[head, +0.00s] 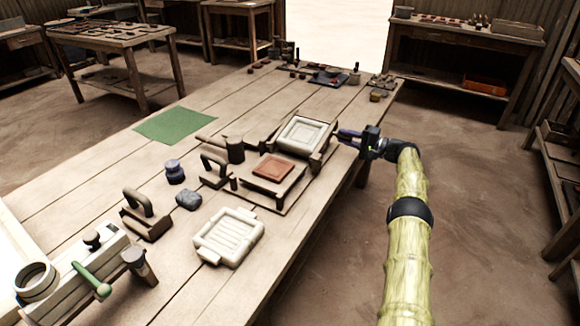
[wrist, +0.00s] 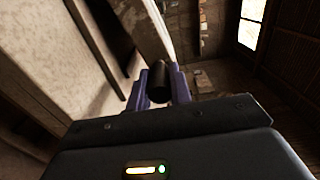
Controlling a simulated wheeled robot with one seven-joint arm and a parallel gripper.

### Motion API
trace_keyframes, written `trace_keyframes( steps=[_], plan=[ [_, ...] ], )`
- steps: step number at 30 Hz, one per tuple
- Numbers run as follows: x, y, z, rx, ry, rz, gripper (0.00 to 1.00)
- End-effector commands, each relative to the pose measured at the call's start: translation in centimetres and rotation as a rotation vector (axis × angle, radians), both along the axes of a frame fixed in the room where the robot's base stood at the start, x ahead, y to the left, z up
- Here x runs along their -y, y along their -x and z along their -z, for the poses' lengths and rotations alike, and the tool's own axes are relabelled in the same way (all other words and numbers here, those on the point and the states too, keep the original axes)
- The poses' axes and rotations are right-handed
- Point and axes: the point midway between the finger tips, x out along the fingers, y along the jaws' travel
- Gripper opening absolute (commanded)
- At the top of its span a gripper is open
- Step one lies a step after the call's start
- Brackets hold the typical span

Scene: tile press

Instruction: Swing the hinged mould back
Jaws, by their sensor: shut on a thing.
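The hinged mould (head: 303,135) is a pale panel in a wooden frame, standing tilted up at the back of the tile press. A reddish-brown tile (head: 280,167) lies on the press base (head: 257,191) in front of it. My gripper (head: 345,136) reaches in from the right at the mould's right edge. In the wrist view my gripper's purple fingers (wrist: 160,88) are shut on a dark round handle (wrist: 158,76). The mould's pale side (wrist: 75,70) fills the left of that view. The far side of the handle is hidden.
A white ribbed tray (head: 229,237), a grey lump (head: 189,199), a dark mallet (head: 235,150) and handled tools (head: 148,217) lie left of and in front of the press. A green mat (head: 174,124) lies farther back. The table's right edge is beneath my arm.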

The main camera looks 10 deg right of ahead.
Motion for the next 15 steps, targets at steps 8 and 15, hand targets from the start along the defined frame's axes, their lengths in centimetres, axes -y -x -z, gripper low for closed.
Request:
trace_keyframes(
  steps=[8,15],
  plan=[
    [0.3,0.1,3.7,-0.002,0.001,0.000,0.13],
    [0.4,0.1,3.5,-0.003,0.000,0.001,0.13]
  ],
)
